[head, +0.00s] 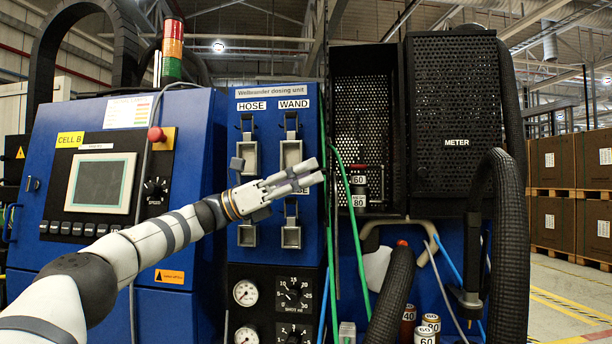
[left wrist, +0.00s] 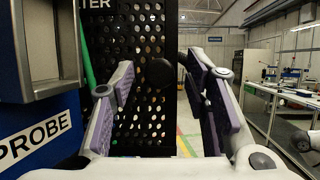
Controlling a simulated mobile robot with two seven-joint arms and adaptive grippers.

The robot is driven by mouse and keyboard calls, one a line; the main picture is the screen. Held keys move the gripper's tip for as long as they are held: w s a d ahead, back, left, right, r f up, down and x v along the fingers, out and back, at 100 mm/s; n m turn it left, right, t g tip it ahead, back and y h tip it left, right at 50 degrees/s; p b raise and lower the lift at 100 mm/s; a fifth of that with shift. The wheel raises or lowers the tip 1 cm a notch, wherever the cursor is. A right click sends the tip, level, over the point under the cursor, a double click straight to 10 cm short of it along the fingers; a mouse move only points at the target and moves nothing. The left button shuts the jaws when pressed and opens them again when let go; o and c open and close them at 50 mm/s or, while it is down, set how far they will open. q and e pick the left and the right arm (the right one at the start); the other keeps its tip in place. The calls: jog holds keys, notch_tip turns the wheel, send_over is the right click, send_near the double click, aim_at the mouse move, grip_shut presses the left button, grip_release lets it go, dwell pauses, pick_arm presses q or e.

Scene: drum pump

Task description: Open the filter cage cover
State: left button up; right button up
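The filter cage (head: 365,110) is a tall black perforated box right of the blue dosing panel in the head view. A perforated panel with a partly hidden label ending in "LTER" (left wrist: 146,45) stands ahead in the left wrist view. I cannot tell how far its cover is open. Canisters marked 60 and 80 (head: 358,191) show at the cage's lower part. My left gripper (head: 317,171) reaches across the dosing panel towards the cage. Its fingers are apart and empty, with the perforated panel beyond them in the left wrist view (left wrist: 158,72).
A METER cage (head: 455,90) adjoins on the right. Thick black hoses (head: 508,230) and a green hose (head: 347,200) hang in front. The dosing panel (head: 277,85) has metal holders; one (left wrist: 52,45) is close at the wrist view's left. Open floor (head: 560,290) lies to the right.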

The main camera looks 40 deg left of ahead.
pick_arm(q)
jog(key=v, duration=1.2)
